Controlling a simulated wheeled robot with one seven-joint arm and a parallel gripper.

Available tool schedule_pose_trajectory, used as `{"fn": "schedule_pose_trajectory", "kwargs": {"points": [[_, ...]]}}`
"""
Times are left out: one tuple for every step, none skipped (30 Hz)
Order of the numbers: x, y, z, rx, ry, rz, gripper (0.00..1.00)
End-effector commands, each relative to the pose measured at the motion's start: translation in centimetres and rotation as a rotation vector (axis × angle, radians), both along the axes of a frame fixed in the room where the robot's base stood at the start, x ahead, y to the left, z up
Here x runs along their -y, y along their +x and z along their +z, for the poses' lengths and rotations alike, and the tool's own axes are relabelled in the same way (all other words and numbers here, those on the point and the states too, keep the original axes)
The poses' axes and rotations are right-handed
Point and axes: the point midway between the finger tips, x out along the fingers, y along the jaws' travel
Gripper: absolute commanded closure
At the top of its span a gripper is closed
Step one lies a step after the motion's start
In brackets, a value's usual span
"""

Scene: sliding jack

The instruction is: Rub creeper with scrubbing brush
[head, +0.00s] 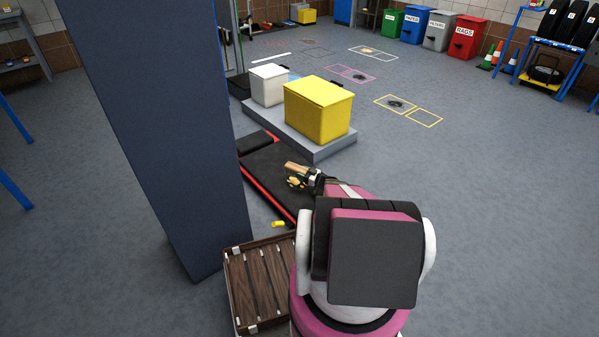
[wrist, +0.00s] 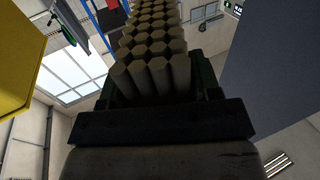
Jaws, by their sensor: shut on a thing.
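The creeper (head: 269,172) is a low black padded board with red edges, lying on the floor beside the blue-grey pillar in the head view. My arm hides part of its right side. My gripper (head: 312,180) is shut on the scrubbing brush (head: 299,169), which shows as a small tan block in front of the creeper's right edge. Whether the brush touches the creeper cannot be told. In the wrist view, the brush's thick tan bristle tufts (wrist: 152,45) fill the top middle, in several rows. The fingertips are too small or hidden to make out clearly.
The pillar (head: 165,130) stands close on the left. A grey platform (head: 315,148) with a yellow bin (head: 318,112) and a white bin (head: 268,86) lies beyond the creeper. A slatted wooden crate (head: 258,285) is in front. A small yellow item (head: 278,224) lies nearby.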

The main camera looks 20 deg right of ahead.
Motion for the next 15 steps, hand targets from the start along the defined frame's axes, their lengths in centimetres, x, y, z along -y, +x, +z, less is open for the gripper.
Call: {"fn": "schedule_pose_trajectory", "kwargs": {"points": [[-0.2, -1.8, -3.0, -0.061, -0.013, 0.006, 0.74], [-0.1, -1.9, -3.0, -0.060, -0.014, 0.006, 0.74], [0.0, -2.0, -3.0, -0.060, -0.014, 0.005, 0.74], [0.0, -2.1, -3.0, -0.061, -0.013, 0.005, 0.74], [0.1, -2.1, -3.0, -0.061, -0.013, 0.005, 0.74], [0.2, -2.2, -3.0, -0.061, -0.013, 0.004, 0.74], [0.2, -2.3, -3.0, -0.061, -0.013, 0.004, 0.74], [0.3, -2.4, -3.0, -0.061, -0.013, 0.003, 0.74], [0.4, -2.6, -3.0, -0.061, -0.013, 0.003, 0.74], [0.5, -2.7, -3.0, -0.061, -0.013, 0.002, 0.74], [0.6, -2.9, -3.0, -0.061, -0.013, 0.001, 0.74], [0.7, -3.2, -3.0, -0.061, -0.013, 0.001, 0.74], [0.8, -3.5, -3.0, -0.062, -0.013, 0.000, 0.74], [0.9, -3.7, -3.0, -0.062, -0.013, 0.000, 0.74], [1.1, -4.0, -3.0, -0.062, -0.013, 0.000, 0.74]]}}
